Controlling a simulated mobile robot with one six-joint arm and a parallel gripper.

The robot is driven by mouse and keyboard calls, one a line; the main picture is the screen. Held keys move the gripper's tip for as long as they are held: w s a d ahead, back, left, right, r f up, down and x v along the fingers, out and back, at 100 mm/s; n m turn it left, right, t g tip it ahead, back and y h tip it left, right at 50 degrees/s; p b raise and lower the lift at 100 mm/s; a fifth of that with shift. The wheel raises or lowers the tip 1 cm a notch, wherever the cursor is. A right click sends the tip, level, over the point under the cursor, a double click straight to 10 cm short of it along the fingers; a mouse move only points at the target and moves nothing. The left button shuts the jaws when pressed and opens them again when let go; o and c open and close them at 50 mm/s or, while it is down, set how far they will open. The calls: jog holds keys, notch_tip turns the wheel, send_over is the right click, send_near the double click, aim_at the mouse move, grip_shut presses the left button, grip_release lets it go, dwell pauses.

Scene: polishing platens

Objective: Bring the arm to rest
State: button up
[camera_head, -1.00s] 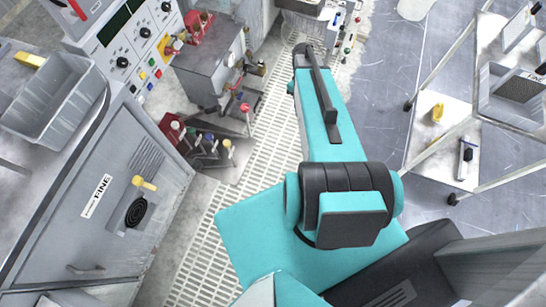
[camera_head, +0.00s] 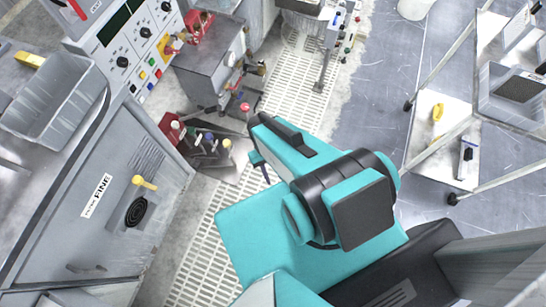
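My teal and black arm (camera_head: 290,150) is in the lower middle of the head view. It is folded, with its upper links over my teal base (camera_head: 255,235). A link with a dark top bar points to the upper left over the slatted floor strip. A thin teal and dark piece of my arm shows just below that link's end. My gripper cannot be made out; the arm's own links may hide it.
A grey cabinet marked FINE (camera_head: 100,215) stands left, with a grey bin (camera_head: 60,100) on top. A rack with coloured knobs (camera_head: 210,150) stands ahead of the arm. A shelved trolley (camera_head: 450,115) stands right. The slatted floor (camera_head: 290,80) between is clear.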

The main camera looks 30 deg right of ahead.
dwell(0.3)
notch_tip(320, 180, down, 4)
jog(key=b, duration=0.4)
jog(key=shift+s+r, duration=0.1)
jog(key=shift+s, duration=0.05)
dwell(0.5)
